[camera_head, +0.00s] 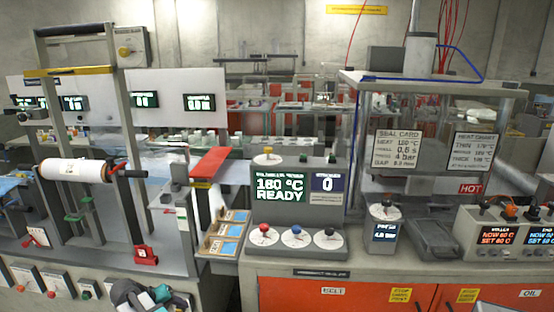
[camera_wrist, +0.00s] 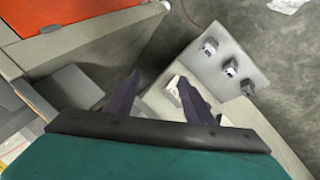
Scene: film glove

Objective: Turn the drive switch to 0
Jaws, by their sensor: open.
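My gripper (camera_wrist: 158,77) is open in the wrist view, with two dark fingers apart and nothing between them. In the head view my gripper (camera_head: 150,296) is at the bottom left, partly cut off by the frame edge. In the wrist view a light panel with three dark knobs (camera_wrist: 232,69) lies beyond the right finger, apart from it. In the head view several knob boxes (camera_head: 54,284) line the bench front left of my gripper. I cannot read which one is the drive switch or where it points.
A film roll (camera_head: 75,170) hangs in the frame at left. A red block (camera_head: 145,254) sits above my gripper. The display console (camera_head: 297,196) with three coloured knobs stands right of it. An orange cabinet front (camera_head: 365,297) borders the right side.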

